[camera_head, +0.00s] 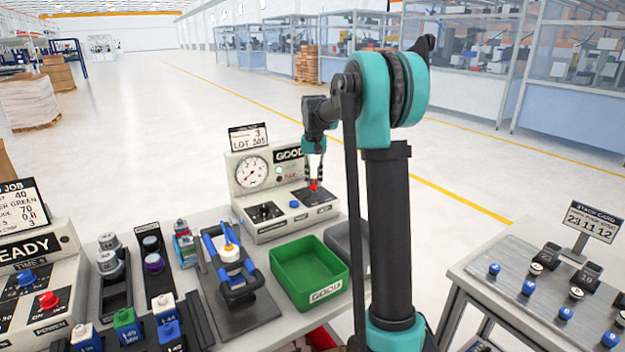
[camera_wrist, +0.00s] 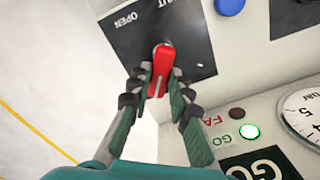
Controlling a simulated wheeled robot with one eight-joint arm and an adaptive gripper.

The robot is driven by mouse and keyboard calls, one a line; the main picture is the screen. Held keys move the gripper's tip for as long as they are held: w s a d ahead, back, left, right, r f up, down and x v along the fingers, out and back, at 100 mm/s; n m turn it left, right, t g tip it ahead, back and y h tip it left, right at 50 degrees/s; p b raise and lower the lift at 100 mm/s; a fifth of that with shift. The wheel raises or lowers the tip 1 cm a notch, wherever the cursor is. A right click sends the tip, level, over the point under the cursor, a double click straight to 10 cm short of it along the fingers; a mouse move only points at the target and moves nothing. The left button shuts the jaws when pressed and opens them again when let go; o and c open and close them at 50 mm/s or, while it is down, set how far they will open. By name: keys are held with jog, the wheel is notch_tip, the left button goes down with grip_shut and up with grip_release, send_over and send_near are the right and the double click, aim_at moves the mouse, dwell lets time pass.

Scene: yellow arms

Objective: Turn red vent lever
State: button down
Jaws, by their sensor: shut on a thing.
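The red vent lever (camera_wrist: 162,68) sits on a black plate (camera_wrist: 128,30) marked OPEN and, partly cut off, what looks like SHUT. In the wrist view the lever's grip points down toward my gripper. My gripper (camera_wrist: 161,88) has its two fingers on either side of the lever and is shut on it. In the head view the red lever (camera_head: 314,186) shows small at the right of the gauge panel, with my gripper (camera_head: 314,179) reaching down onto it from above.
The panel carries a gauge (camera_head: 251,172), a blue button (camera_head: 293,204) and a lit green lamp (camera_wrist: 249,132) by a GOOD sign (camera_head: 289,154). A green bin (camera_head: 309,272) and a clamp fixture (camera_head: 230,268) stand in front of it. Another table (camera_head: 480,290) is at right.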

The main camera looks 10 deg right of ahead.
aim_at(315, 182)
jog(key=shift+d+m, duration=0.2)
jog(key=shift+m, duration=0.8)
jog(key=c, duration=1.4)
grip_release()
jog(key=shift+r, duration=0.1)
notch_tip(315, 182, up, 12)
jog(key=shift+s, duration=0.15)
